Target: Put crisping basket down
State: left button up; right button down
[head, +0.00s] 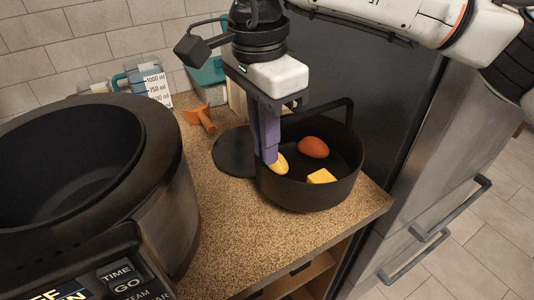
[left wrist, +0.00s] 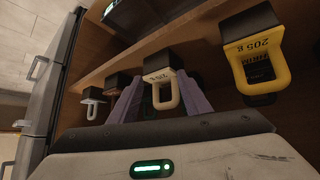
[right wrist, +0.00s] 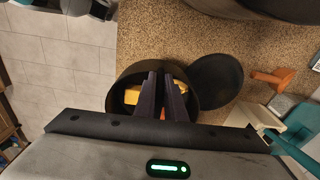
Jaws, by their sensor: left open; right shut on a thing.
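The crisping basket (head: 335,190) is a round black pan-like basket with a raised handle at its back right. It is at the counter's right end, upright; I cannot tell whether its base touches the counter. Inside are an orange-brown lump (head: 313,147), a yellow block (head: 321,176) and a pale yellow piece (head: 280,164). My right gripper (head: 268,156) points down at the basket's left wall and is shut on it. Its fingers (right wrist: 160,98) overlap the basket (right wrist: 124,82) in the right wrist view. My left gripper (left wrist: 158,100) is open before a shelf, outside the head view.
A large dark cooker (head: 180,190) fills the counter's left side. A flat black disc (head: 234,152) lies beside the basket. An orange item (head: 200,118) and teal container (head: 207,75) stand behind. The front counter (head: 260,240) is clear.

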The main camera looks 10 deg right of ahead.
notch_tip(320, 180, down, 3)
jog(key=shift+r, duration=0.1)
jog(key=shift+f, duration=0.35)
jog(key=c, duration=1.8)
grip_release()
jog(key=shift+r, duration=0.4)
jog(key=r, duration=1.2)
jog(key=shift+s+a, duration=0.25)
jog(key=shift+a, duration=0.05)
